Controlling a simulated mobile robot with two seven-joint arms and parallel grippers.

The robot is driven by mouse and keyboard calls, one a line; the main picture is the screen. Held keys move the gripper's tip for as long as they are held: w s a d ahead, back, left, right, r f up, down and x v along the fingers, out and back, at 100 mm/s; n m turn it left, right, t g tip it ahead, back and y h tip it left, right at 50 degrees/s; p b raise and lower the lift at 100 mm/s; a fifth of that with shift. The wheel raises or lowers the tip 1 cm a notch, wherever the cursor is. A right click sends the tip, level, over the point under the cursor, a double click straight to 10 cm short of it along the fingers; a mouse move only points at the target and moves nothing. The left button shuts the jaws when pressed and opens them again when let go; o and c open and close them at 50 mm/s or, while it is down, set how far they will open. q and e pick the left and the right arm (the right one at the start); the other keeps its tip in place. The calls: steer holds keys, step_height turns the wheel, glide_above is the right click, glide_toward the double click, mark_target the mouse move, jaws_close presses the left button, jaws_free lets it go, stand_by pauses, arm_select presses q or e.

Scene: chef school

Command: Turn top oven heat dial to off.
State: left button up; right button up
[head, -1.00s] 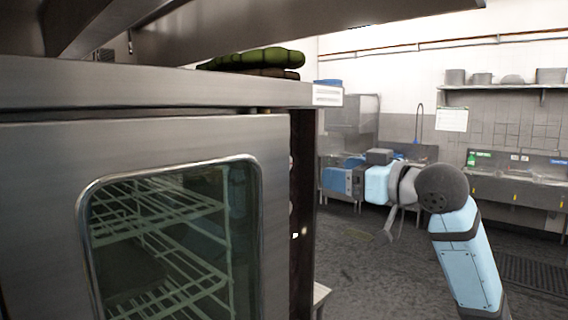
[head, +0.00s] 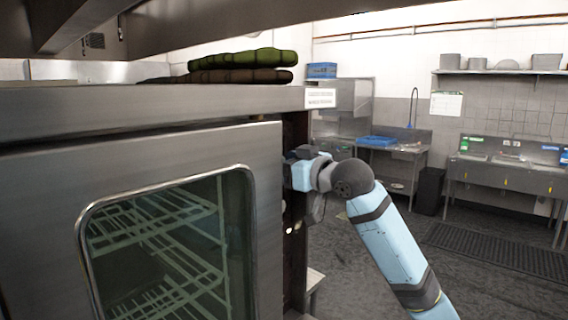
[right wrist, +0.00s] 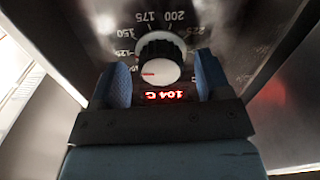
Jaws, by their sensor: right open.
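The heat dial (right wrist: 161,58) shows in the right wrist view as a round knob with a black grip, a pale face and a short red mark. Temperature numbers ring it, upside down in this view, and a red display (right wrist: 167,95) beside it reads 104 C. My right gripper (right wrist: 163,78) is open, its two blue fingers on either side of the dial; contact cannot be told. In the head view my right arm reaches to the right side of the oven (head: 270,160), whose panel is mostly hidden. My left gripper is not in view.
The oven's glass door (head: 165,240) fills the left of the head view. Folded green cloths (head: 245,60) lie on the oven top. Open floor (head: 345,275) lies to the right. Sinks (head: 510,170) stand along the far wall.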

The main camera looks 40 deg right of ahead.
steer(key=c, duration=0.9)
steer(key=n+b, duration=0.5)
steer(key=n, duration=1.3)
steer(key=shift+n, duration=0.4)
steer(key=o, duration=0.9)
